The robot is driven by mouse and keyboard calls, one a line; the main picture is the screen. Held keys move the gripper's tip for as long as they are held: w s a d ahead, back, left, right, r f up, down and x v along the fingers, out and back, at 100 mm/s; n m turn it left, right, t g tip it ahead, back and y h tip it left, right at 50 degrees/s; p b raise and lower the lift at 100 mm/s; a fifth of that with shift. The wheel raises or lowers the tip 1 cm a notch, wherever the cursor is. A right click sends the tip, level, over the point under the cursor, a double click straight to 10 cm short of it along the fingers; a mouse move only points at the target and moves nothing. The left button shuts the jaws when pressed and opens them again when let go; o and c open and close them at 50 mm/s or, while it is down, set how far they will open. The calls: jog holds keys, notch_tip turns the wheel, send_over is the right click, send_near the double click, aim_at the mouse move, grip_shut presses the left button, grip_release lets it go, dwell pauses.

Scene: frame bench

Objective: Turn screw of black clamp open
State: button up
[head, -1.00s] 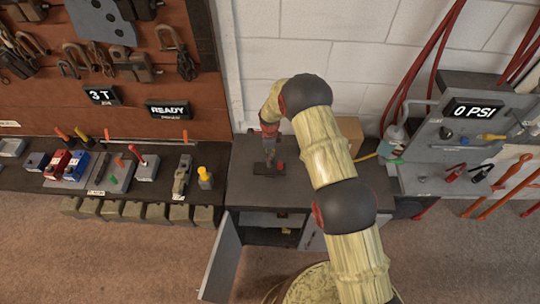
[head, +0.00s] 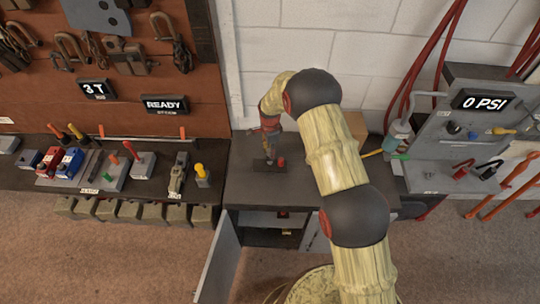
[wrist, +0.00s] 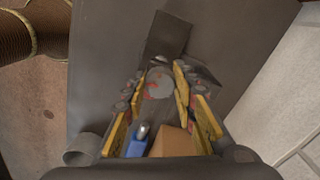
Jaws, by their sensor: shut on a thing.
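The black clamp (head: 262,168) is a small dark shape on the middle bench, with a red part (head: 281,161) beside it. My gripper (head: 269,146) points down onto it from above and hides much of it. In the wrist view my gripper (wrist: 168,82) has yellow-padded fingers on both sides of a grey rounded piece (wrist: 158,84) with reddish marks. This appears to be the clamp's screw end, and the fingers are shut on it. Dark flat parts of the clamp (wrist: 168,38) show beyond the fingertips. The thread and jaw gap cannot be made out.
The middle bench (head: 240,185) is otherwise mostly clear, with a cardboard box (head: 355,125) behind my arm. A cabinet door (head: 219,262) hangs open below. Several tools line the left bench; a grey panel (head: 450,150) stands right.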

jog(key=n+b, duration=0.3)
jog(key=n, duration=0.1)
jog(key=shift+f+n+b, duration=0.15)
jog(key=shift+n+b, duration=0.15)
jog(key=n+b, duration=0.2)
jog(key=n, duration=0.1)
jog(key=shift+w+n, duration=0.1)
jog(key=shift+n, duration=0.2)
jog(key=n+b, duration=0.2)
jog(key=n, duration=0.2)
jog(key=shift+n, duration=0.3)
jog(key=n+b, duration=0.1)
jog(key=n, duration=0.3)
jog(key=shift+n+b, duration=0.3)
jog(key=shift+b, duration=0.1)
jog(key=n+b, duration=0.1)
jog(key=n, duration=0.3)
jog(key=shift+a+r, duration=0.1)
jog(key=shift+r, duration=0.1)
jog(key=n, duration=0.5)
jog(key=shift+b, duration=0.4)
jog(key=n, duration=0.4)
jog(key=shift+n+b, duration=0.4)
jog(key=shift+n, duration=1.6)
